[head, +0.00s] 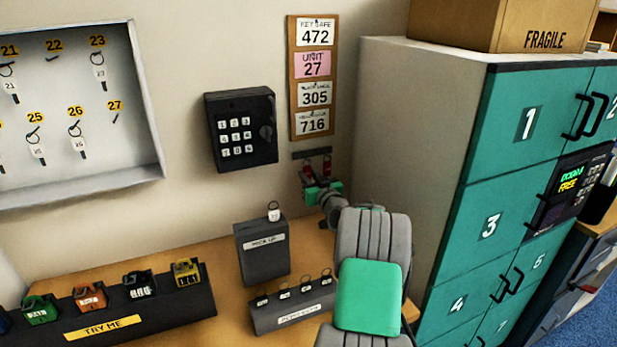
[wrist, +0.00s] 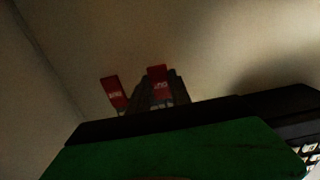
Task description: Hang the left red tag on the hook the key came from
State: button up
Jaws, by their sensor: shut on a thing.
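Two red tags hang by the small dark rail (head: 312,153) below the number board in the head view. My gripper (head: 309,181) is up at the left red tag (head: 306,169), and the right red tag (head: 327,165) hangs beside it. The wrist view looks turned over: the tag at my dark fingers (wrist: 160,100) is the left red tag (wrist: 157,81), and the other one (wrist: 114,93) leans apart. My gripper is shut on the left red tag. In the open key cabinet (head: 148,110), hooks 22 (head: 52,58) and 27 (head: 115,118) are bare; other visible hooks hold keys.
A keypad box (head: 241,128) sticks out from the wall between cabinet and rail. Below stand a pick-up box (head: 262,252) with a tagged key (head: 273,212) on top, and a padlock rack (head: 150,311). Teal lockers (head: 500,190) rise at right.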

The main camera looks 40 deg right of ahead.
jog(key=shift+s+r, duration=0.1)
jog(key=shift+r, duration=0.05)
jog(key=shift+s+a+r+b, duration=0.1)
jog(key=shift+r+b, duration=0.2)
dwell(0.4)
jog(key=b+v, duration=0.4)
jog(key=v, duration=0.4)
jog(key=shift+s, duration=0.25)
dwell(0.4)
dwell(0.9)
